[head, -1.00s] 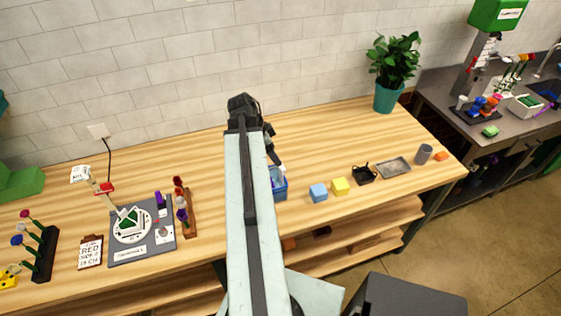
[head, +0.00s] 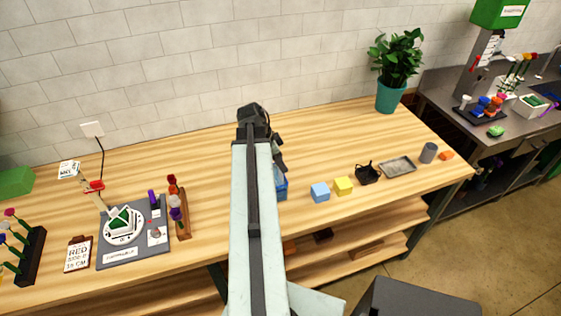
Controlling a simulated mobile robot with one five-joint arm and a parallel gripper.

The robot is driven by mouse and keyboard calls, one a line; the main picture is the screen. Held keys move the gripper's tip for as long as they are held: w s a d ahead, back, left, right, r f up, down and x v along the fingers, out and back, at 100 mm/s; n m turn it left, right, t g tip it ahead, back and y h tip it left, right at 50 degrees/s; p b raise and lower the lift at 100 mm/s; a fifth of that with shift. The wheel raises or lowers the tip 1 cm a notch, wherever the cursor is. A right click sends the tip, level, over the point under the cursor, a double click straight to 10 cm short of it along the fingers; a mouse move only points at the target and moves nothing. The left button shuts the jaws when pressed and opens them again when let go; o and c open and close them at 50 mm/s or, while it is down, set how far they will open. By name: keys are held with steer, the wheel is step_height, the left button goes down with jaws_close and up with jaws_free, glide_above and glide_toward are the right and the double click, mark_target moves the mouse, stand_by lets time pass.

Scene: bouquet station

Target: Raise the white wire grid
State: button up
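A white round dish (head: 110,239) sits on a dark grey mat (head: 112,262) at the left of the wooden table. A green block with white edges (head: 121,219) stands in it. I cannot make out a white wire grid clearly; the white lines around the green block are too small to tell. My gripper (head: 281,166) is at the end of my arm, above the middle of the table and well to the right of the mat. My arm hides part of it, and its fingers are too dark and small to read.
A blue container (head: 281,188) is partly hidden by my arm. A blue cube (head: 320,193), a yellow cube (head: 343,186), a black basket (head: 368,173) and a grey tray (head: 398,166) lie to its right. A wooden rack (head: 183,222) borders the mat. The back middle table is clear.

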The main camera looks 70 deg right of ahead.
jaws_close()
step_height(320, 180, up, 8)
steer(key=p, duration=0.8)
steer(key=shift+r, duration=0.1)
steer(key=shift+d, duration=0.15)
steer(key=o, duration=0.8)
jaws_free()
steer(key=shift+o, duration=0.2)
steer(key=p+v, duration=0.7)
steer(key=shift+w+a+r, duration=0.2)
